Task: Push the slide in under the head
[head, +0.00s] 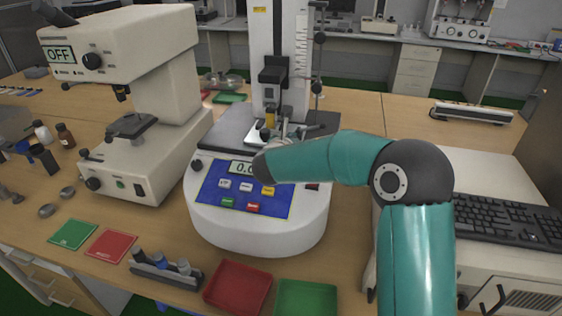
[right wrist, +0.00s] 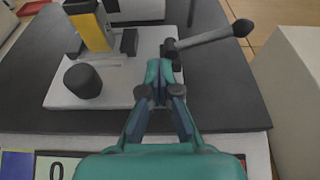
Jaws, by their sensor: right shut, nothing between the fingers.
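The slide appears to be the pale plate (right wrist: 117,90) on the dark base plate (right wrist: 225,110) of the force tester (head: 255,230). A yellow upright block (right wrist: 91,30) and a black knob (right wrist: 83,80) stand on its left side. A grey lever with a dark tip (right wrist: 215,36) sticks out to the right. My right gripper (right wrist: 160,75) is shut and empty, with its fingertips at the plate's right part, close to the lever's base. Whether they touch is unclear. The tester's black head (head: 273,73) is on the column above the yellow block. My left gripper is out of view.
A microscope (head: 148,163) stands left of the tester. A red tray (head: 238,287) and a green tray (head: 306,298) lie in front. A keyboard (head: 500,219) is at the right. Bare wooden table (head: 350,105) shows behind the tester.

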